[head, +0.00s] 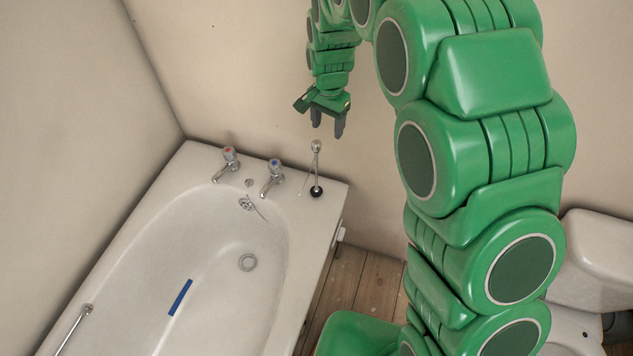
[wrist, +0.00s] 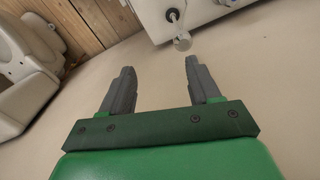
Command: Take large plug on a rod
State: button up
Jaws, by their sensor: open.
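The large plug on a rod (head: 316,170) stands upright on the far right corner of the bathtub rim. It has a black base, a thin metal rod and a pale knob on top. In the wrist view its knob (wrist: 183,42) shows at the top, ahead of the right fingertip and beyond the fingers. My gripper (head: 327,130) is open and empty in the head view, just above the knob and slightly right of it in the picture. Its two grey fingers (wrist: 158,72) also show apart in the wrist view, with nothing between them.
The white bathtub (head: 130,262) has a red-marked tap (head: 229,158) and a blue-marked tap (head: 273,178) left of the plug. A blue strip (head: 180,297) lies in the tub. A wall is close behind. A toilet (head: 598,250) stands at the right. Wooden floor (head: 362,283) lies between.

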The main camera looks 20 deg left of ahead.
aim_at(316, 142)
jog(key=a+f, duration=0.2)
jog(key=a, duration=0.1)
jog(key=shift+w+a+f, duration=0.25)
jog(key=shift+w+f, duration=0.05)
jog(key=shift+f, duration=0.1)
notch_tip(316, 142, down, 2)
jog(key=shift+f, duration=0.1)
jog(key=shift+w+f, duration=0.15)
jog(key=shift+f, duration=1.2)
jog(key=shift+w+f, duration=0.15)
jog(key=shift+f, duration=1.2)
grip_shut()
